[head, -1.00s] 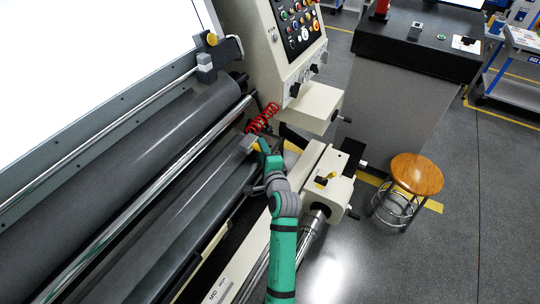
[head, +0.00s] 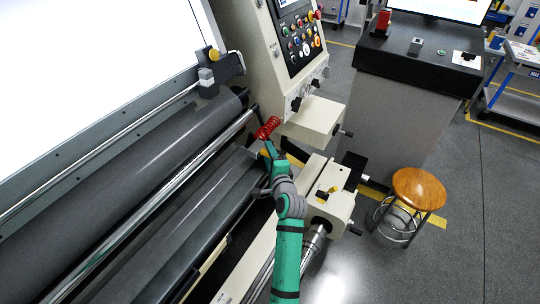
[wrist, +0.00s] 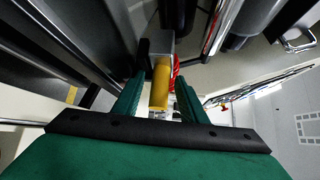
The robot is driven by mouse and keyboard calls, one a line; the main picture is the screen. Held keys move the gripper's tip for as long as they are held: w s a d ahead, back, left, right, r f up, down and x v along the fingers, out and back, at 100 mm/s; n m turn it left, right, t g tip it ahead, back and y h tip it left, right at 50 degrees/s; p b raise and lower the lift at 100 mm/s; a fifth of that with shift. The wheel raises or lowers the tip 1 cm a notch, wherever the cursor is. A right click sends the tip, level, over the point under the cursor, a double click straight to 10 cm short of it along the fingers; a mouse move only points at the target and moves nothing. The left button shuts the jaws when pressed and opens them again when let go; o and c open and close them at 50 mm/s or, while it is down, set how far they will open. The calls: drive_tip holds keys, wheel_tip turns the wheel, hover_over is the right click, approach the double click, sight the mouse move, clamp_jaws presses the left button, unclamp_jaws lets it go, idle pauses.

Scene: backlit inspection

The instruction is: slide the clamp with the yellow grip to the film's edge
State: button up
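The clamp (wrist: 160,45) shows in the wrist view as a grey block with a yellow cylindrical grip (wrist: 160,88) pointing toward the camera. My gripper (wrist: 160,82) has one green finger on each side of the grip, with narrow gaps visible on both sides, so it looks open around or just short of it. In the head view my gripper (head: 270,146) is at the right end of the rollers, and the clamp is largely hidden there by it. The film's edge cannot be made out.
A second grey fitting with a yellow knob (head: 213,55) sits on the upper rail by the bright panel (head: 90,70). A red coiled cord (head: 267,128) hangs close to my gripper. The control console (head: 290,50) rises behind. A wooden stool (head: 418,188) stands right.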

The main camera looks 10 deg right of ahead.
drive_tip(key=shift+d, duration=0.1)
drive_tip(key=shift+s, duration=0.45)
drive_tip(key=s+r, duration=0.1)
drive_tip(key=s, duration=0.9)
drive_tip(key=shift+d+r, duration=0.2)
drive_tip(key=shift+d, duration=0.15)
drive_tip(key=shift+a, duration=0.1)
